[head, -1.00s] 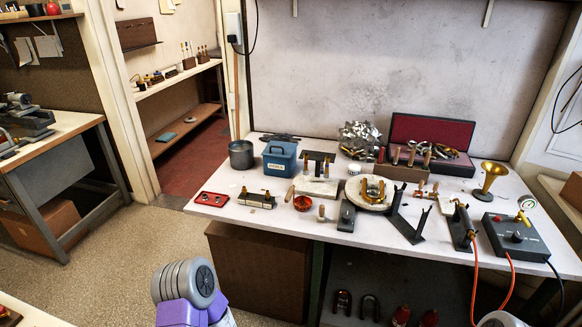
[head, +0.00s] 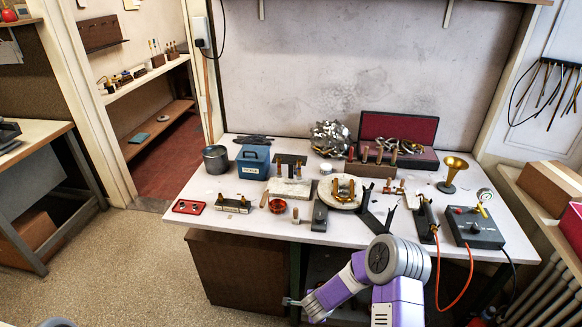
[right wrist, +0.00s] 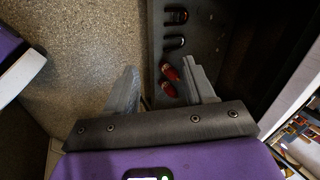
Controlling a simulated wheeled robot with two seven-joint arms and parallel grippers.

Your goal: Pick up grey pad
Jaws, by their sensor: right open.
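I cannot make out a sure grey pad. A small flat grey-green piece (head: 139,137) lies on the low wooden shelf in the side room, and a dark grey flat block (head: 320,216) stands at the bench's front edge. My right gripper (head: 290,302) is low in front of the bench, below its top. My left gripper is out of view.
The white bench (head: 200,235) holds a blue box (head: 253,162), a grey pot (head: 216,159), a brass horn (head: 452,173) and a control box (head: 474,228) with an orange hose. Red items (right wrist: 168,80) sit on the shelf below. Open floor lies at left.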

